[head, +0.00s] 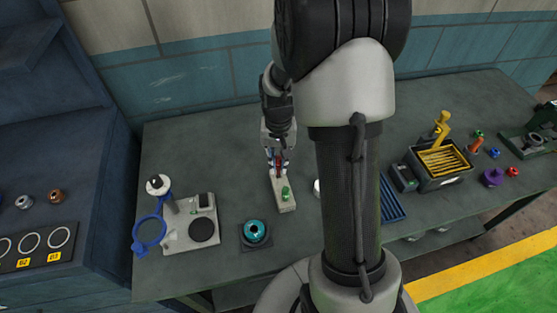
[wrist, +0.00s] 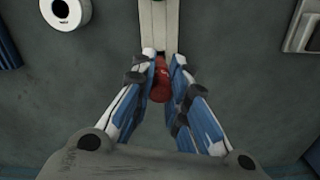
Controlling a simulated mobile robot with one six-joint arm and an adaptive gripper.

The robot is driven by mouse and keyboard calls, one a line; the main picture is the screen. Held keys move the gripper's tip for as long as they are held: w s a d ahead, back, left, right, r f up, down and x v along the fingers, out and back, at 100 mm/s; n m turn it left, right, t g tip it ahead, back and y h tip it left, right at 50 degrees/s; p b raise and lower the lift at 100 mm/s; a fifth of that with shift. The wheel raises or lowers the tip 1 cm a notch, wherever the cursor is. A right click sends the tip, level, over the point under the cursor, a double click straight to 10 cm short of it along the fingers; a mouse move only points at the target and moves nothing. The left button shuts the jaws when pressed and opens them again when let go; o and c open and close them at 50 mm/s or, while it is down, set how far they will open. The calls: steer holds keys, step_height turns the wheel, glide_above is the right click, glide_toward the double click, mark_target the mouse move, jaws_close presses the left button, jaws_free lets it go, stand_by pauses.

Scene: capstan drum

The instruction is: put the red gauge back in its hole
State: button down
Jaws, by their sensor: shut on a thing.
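My gripper (head: 278,165) is shut on the red gauge (wrist: 160,88), which shows between the two fingertips (wrist: 162,72) in the wrist view. In the head view only a small bit of red shows between the fingers. The pale gauge block (head: 284,205) lies on the bench under and in front of my gripper. A green gauge (head: 285,191) stands in this block. In the wrist view the block (wrist: 159,35) runs up from the fingertips. The red gauge is at the block's near end there. Its hole is hidden, and I cannot tell whether the gauge touches the block.
A white ring-shaped part (wrist: 66,12) lies beside the block. A teal round part on a dark base (head: 255,232) and a pale stand with a dark disc (head: 203,230) are to the left. A yellow-topped box (head: 440,165) stands right. Bench behind the block is clear.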

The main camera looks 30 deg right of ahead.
mark_target(278, 169)
steer(key=shift+f+b, duration=0.95)
steer(key=shift+f, duration=1)
stand_by(2.5)
stand_by(0.4)
steer(key=c, duration=1.5)
jaws_free()
step_height(278, 169, up, 12)
steer(key=shift+r, duration=0.1)
steer(key=s+a+r+n+t, duration=0.2)
steer(key=s+a+r+n, duration=0.1)
steer(key=s+a+r, duration=0.5)
steer(key=s+a+r+n+t, duration=0.1)
steer(key=s, duration=0.3)
steer(key=s+a+r+n, duration=0.1)
steer(key=s+a, duration=0.1)
steer(key=s, duration=0.1)
steer(key=s+a+r+n+t, duration=0.1)
steer(key=s, duration=0.3)
steer(key=shift+s+a+r+t, duration=0.2)
steer(key=shift+s+r+t, duration=0.1)
steer(key=shift+s, duration=0.05)
